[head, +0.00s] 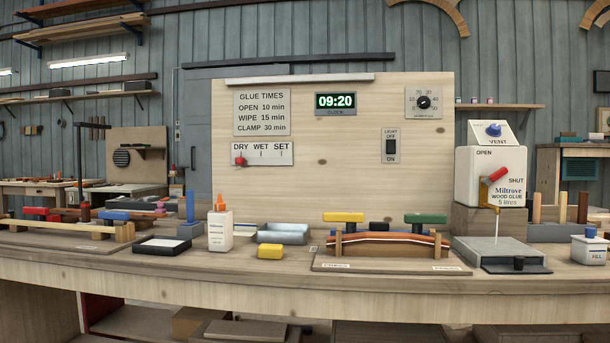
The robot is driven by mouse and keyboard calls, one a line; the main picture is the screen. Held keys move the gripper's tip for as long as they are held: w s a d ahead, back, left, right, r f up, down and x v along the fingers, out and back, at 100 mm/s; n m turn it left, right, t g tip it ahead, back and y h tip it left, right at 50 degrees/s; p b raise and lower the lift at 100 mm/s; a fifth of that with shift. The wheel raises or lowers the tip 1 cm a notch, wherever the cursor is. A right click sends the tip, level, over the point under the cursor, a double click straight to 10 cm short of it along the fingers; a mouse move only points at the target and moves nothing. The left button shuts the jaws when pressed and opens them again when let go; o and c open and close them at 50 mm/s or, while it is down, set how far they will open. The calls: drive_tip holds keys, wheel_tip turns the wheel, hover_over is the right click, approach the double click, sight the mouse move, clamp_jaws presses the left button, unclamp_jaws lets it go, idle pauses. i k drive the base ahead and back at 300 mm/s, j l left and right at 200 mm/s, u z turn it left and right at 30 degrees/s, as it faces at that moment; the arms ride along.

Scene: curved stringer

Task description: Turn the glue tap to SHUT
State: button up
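The white glue container (470,165), labelled Miltrove Wood Glue 5 litres, stands on a wooden block (475,222) at the right of the bench. OPEN is printed at the upper left and SHUT at the right; I cannot tell exactly which position the handle marks. A thin pale line, perhaps glue, runs from under the tap toward a grey tray (480,252) below. A blue knob marked VENT (494,130) sits on top. My gripper is not in view.
Left of the container, a curved laminated strip (385,238) lies on a board with green and yellow handled tools above it. A white glue bottle (220,230), a yellow block (270,251) and a grey tray (284,233) stand further left. A white FILL pot (589,248) is at the right.

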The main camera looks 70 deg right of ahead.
sight(487, 180)
drive_tip(key=z, duration=3.4)
